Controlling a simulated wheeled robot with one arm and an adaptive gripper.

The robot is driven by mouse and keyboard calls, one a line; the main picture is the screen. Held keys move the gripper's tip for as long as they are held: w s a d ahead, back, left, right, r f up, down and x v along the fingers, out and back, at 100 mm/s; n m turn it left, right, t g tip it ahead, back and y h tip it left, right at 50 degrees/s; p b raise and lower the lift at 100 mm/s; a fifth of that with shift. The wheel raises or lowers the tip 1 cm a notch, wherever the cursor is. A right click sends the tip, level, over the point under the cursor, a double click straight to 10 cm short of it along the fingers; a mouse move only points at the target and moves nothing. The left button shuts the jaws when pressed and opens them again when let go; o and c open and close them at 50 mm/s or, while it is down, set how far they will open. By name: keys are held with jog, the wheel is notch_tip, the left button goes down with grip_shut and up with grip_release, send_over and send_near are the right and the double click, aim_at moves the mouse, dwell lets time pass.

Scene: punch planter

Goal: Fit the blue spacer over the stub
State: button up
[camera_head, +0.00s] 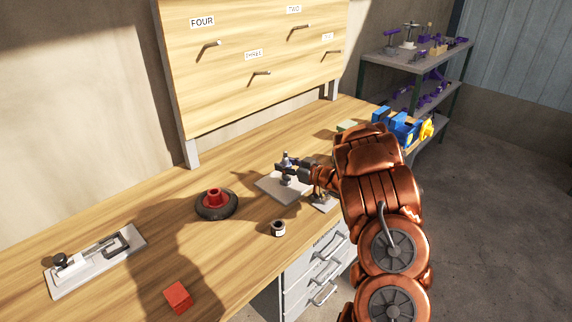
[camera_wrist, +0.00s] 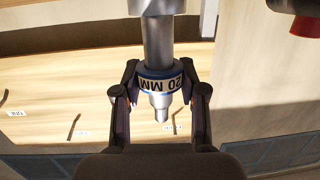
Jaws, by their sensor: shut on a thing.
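The blue spacer (camera_wrist: 158,82), a ring with blue bands and a "20 MM" label, is between the fingers of my gripper (camera_wrist: 160,92). My gripper is shut on it. In the wrist view the ring appears around a grey metal stub (camera_wrist: 158,42), with the stub's narrower tip showing beyond it. A length of bare stub shows between the ring and a wider metal collar (camera_wrist: 157,6). In the head view my gripper (camera_head: 303,168) is above a grey plate (camera_head: 268,186) on the bench; the spacer is small there and partly hidden.
On the bench are a red-hubbed black disc (camera_head: 216,203), a small dark jar (camera_head: 278,228), a red block (camera_head: 178,297) and a clamp on a pale plate (camera_head: 95,264). A pegboard (camera_head: 250,60) stands behind. Blue and yellow items (camera_head: 400,124) lie beyond my arm.

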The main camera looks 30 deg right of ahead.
jog(key=shift+f, duration=0.1)
jog(key=o, duration=1.3)
notch_tip(320, 180, up, 10)
jog(key=shift+r, duration=0.1)
